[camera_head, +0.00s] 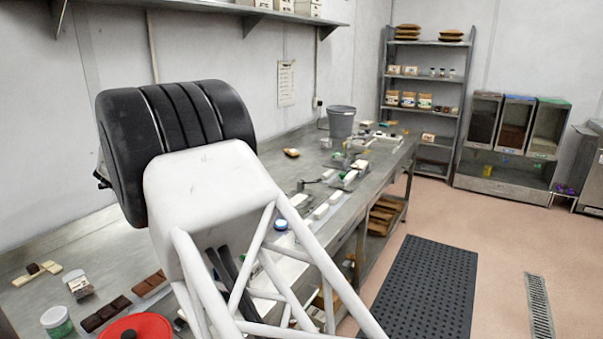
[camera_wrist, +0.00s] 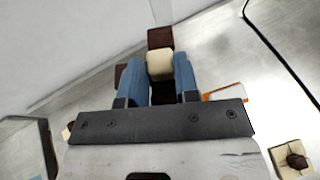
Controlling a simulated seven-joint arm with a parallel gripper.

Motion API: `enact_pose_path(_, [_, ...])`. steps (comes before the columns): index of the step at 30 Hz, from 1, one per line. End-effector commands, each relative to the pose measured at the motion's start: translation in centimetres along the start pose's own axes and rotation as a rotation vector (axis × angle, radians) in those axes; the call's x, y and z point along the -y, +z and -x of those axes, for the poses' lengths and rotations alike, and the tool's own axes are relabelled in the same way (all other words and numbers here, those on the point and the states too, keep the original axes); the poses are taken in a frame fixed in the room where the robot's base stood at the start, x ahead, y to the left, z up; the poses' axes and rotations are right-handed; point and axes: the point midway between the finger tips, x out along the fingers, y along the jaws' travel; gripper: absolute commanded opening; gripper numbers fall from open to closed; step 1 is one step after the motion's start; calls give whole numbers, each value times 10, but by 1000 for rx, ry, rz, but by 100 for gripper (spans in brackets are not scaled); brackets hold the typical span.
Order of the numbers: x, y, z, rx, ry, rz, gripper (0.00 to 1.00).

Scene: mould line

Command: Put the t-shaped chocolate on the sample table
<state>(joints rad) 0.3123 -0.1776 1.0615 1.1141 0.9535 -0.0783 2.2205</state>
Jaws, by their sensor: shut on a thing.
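In the wrist view my gripper (camera_wrist: 160,75) has its blue fingers closed on a piece made of cream and dark brown blocks. This chocolate (camera_wrist: 159,64) shows a cream block between the fingers and a brown block beyond it. The fingers hide part of it, so I cannot make out its whole T shape. A metal surface (camera_wrist: 215,50) lies below; I cannot tell its height below the piece. My white and black arm fills the middle of the head view and hides the gripper there. I cannot tell which surface is the sample table.
A long metal counter (camera_head: 375,160) carries a grey bucket (camera_head: 341,122) and several small items. At its near left are a cream piece with a brown block (camera_head: 37,270), dark chocolate bars (camera_head: 106,314), a jar (camera_head: 57,321) and a red round thing (camera_head: 135,328). A shelf overhangs the counter.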

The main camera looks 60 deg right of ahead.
Motion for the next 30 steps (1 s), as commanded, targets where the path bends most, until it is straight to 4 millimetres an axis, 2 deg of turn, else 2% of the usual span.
enact_pose_path(1, [12,3,-5,0,-13,-6,4])
enact_pose_path(13, [92,20,-37,2,-102,-42,4])
enact_pose_path(30, [216,32,-76,3,-231,-93,4])
